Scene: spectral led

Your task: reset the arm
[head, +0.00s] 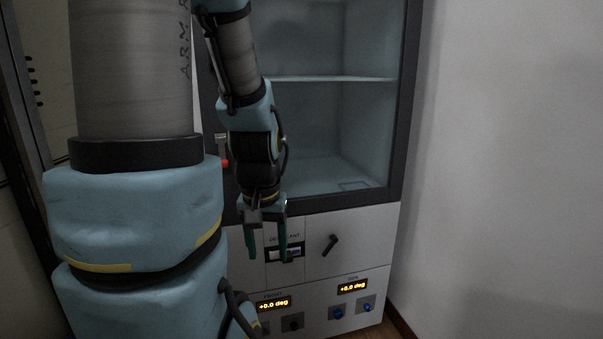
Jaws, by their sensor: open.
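My gripper (268,252) hangs from my blue and grey arm near the middle of the head view. Its two dark green fingers point down and are spread apart, with nothing between them. It is in front of the lower white panel (362,229) of a cabinet. The fingers partly cover a small labelled slot (290,252) on that panel. I cannot tell whether the fingers touch the panel.
The cabinet has a glazed compartment with a shelf (340,79) above. A black handle (329,245) sits on its panel. Below are lit displays (352,287), blue knobs (337,312) and a black knob (292,322). A plain wall (510,150) stands at right.

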